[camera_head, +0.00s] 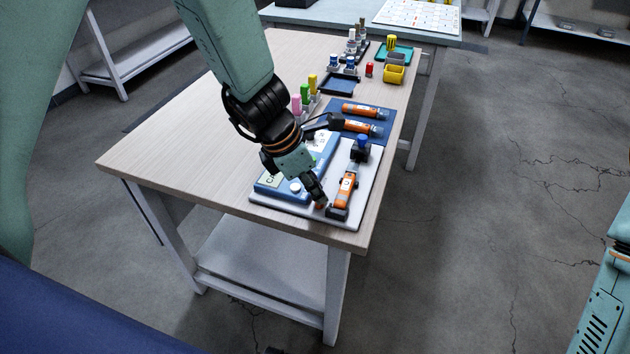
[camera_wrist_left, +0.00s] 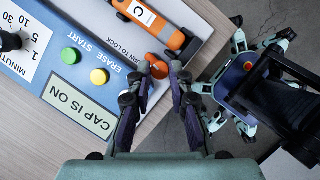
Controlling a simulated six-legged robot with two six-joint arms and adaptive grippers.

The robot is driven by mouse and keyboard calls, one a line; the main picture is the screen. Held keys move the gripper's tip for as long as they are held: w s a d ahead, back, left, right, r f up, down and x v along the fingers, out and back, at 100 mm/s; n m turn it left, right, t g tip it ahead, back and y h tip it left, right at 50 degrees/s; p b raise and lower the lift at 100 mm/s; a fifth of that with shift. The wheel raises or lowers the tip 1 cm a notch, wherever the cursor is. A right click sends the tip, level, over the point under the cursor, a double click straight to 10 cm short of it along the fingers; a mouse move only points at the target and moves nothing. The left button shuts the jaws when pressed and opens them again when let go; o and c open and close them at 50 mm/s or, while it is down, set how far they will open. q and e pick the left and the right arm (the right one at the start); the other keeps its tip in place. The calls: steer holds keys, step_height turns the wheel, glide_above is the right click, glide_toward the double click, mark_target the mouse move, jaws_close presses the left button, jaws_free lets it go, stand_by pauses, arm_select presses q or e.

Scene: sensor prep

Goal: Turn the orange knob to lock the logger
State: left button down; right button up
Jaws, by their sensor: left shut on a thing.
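The orange knob (camera_head: 320,205) is at the near end of the blue panel, mostly hidden by my fingers in the head view. In the left wrist view the knob (camera_wrist_left: 157,66) shows between my left fingertips, beside lettering that reads "TO LOCK". My left gripper (camera_head: 319,199) points down at the board and is shut on the knob; its fingertips (camera_wrist_left: 161,66) touch it from both sides. The orange logger (camera_head: 347,188) lies in a dark holder just right of the knob. The logger (camera_wrist_left: 146,16) carries a white "C" label. My right gripper is out of view.
The blue panel (camera_wrist_left: 62,75) has a green button (camera_wrist_left: 70,56), a yellow button (camera_wrist_left: 98,77) and a black dial (camera_wrist_left: 8,41). A blue mat (camera_head: 377,115) with orange loggers lies behind the board. Coloured bottles (camera_head: 305,92) stand further back. The table's left side is clear.

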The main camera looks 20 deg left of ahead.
arm_select(q)
steer(key=m+g+p, duration=0.1)
steer(key=m+p, duration=0.2)
steer(key=m+g+p, duration=0.1)
steer(key=m+p, duration=0.2)
steer(key=p, duration=0.1)
steer(key=shift+w+a+r+h, duration=0.15)
steer(key=shift+w+h, duration=0.05)
steer(key=shift+h, duration=0.2)
steer(key=shift+w+m+g+p, duration=0.1)
steer(key=shift+m+g+p, duration=0.55)
steer(key=shift+m, duration=0.45)
steer(key=m, duration=0.1)
steer(key=m+g+p, duration=0.1)
steer(key=m, duration=0.1)
steer(key=shift+w+m, duration=0.2)
steer(key=shift+m, duration=0.1)
steer(key=m+g, duration=0.1)
steer(key=m, duration=0.1)
steer(key=m+y, duration=0.1)
steer(key=m, duration=0.1)
steer(key=shift+w+m+g, duration=0.15)
steer(key=shift+m+g, duration=0.2)
steer(key=shift+m, duration=0.05)
steer(key=c, duration=1.2)
jaws_free()
steer(key=shift+d, duration=0.2)
steer(key=v, duration=1.2)
steer(key=shift+d, duration=0.2)
